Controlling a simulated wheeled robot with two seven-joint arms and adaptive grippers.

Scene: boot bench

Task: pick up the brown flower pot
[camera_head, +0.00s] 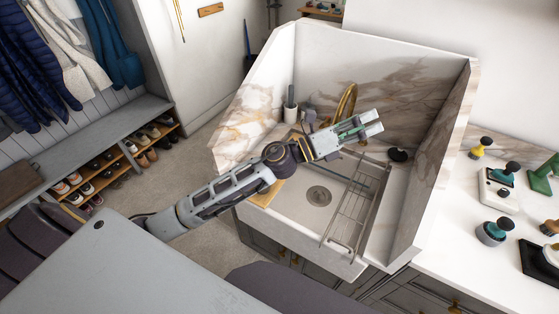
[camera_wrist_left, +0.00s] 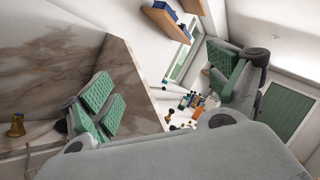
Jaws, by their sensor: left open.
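I cannot make out a brown flower pot in either view. My left gripper (camera_head: 371,122) is above the back part of the sink, in front of the marble splashback and just right of the brass tap (camera_head: 346,104). In the left wrist view its green-padded fingers (camera_wrist_left: 168,95) stand wide apart with nothing between them. A small brass-coloured object (camera_wrist_left: 16,127) shows at that view's left edge; I cannot tell what it is. My right gripper is in neither view.
The white sink (camera_head: 345,258) has high marble walls (camera_head: 433,190) and a wire rack (camera_head: 352,205). A grey holder (camera_head: 290,112) stands at its back left. Brushes and knobbed items (camera_head: 492,232) stand on the right counter. A shoe bench (camera_head: 60,150) is at left.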

